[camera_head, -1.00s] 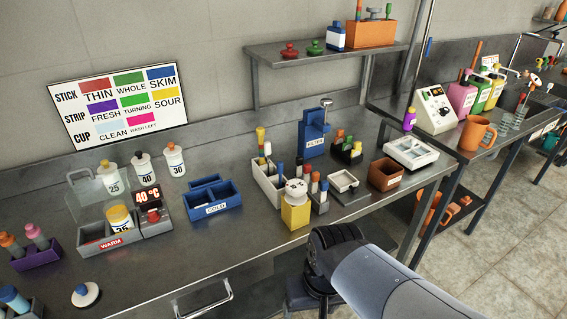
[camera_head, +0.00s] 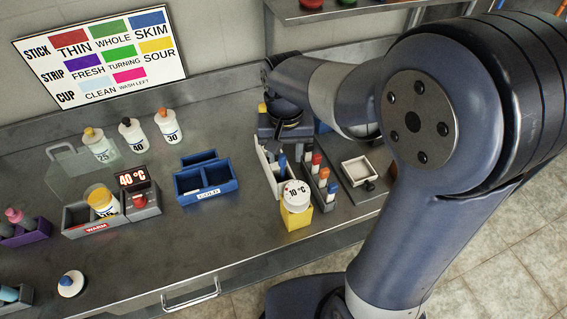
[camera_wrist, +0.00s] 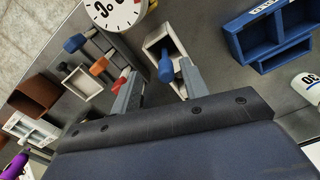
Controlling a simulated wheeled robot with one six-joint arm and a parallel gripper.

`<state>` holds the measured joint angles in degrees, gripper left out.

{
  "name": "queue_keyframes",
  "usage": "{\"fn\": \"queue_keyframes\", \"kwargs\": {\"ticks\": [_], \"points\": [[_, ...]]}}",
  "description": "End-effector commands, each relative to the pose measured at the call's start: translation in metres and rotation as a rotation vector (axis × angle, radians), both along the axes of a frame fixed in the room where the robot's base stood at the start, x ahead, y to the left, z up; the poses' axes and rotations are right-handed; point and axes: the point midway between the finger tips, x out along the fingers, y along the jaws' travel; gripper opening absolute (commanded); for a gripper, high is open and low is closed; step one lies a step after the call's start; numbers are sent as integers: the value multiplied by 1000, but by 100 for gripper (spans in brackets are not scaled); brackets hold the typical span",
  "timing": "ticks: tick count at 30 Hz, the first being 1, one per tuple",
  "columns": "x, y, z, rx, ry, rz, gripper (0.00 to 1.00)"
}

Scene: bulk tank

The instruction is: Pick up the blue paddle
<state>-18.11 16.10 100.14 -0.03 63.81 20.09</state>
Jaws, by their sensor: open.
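A stick with a blue top (camera_head: 283,164) stands in a narrow white box (camera_head: 264,172) on the steel bench. In the wrist view its blue top (camera_wrist: 166,68) shows between my two fingers, with the white box (camera_wrist: 152,42) around it. My gripper (camera_wrist: 162,72) is open and empty, pointing down over that box. I cannot tell its exact height above the stick. Another blue-topped piece (camera_head: 332,188) stands in a grey rack (camera_head: 326,205) beside red and orange ones; it also shows in the wrist view (camera_wrist: 76,43). My arm hides the back of the white box.
A yellow block with a white 10 °C dial (camera_head: 296,195) stands just in front of the white box. A blue COLD box (camera_head: 206,182) is to the left. A small white tray (camera_head: 360,170) lies to the right.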

Motion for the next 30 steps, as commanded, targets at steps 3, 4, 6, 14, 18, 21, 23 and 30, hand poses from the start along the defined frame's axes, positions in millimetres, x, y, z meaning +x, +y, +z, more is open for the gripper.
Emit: {"fn": "queue_keyframes", "kwargs": {"ticks": [3, 4, 6, 14, 18, 21, 23, 30], "points": [[0, 0, -9, 0, 1, 0, 43], [0, 0, -11, 0, 1, 0, 43], [1, 1, -16, 0, 2, 1, 43], [4, 6, -50, -1, 4, 1, 43], [5, 6, -61, 0, 0, 1, 43], [5, 6, -62, 1, -1, 0, 43], [5, 6, -62, 1, -1, 0, 43], [5, 6, -62, 1, -1, 0, 30]]}}
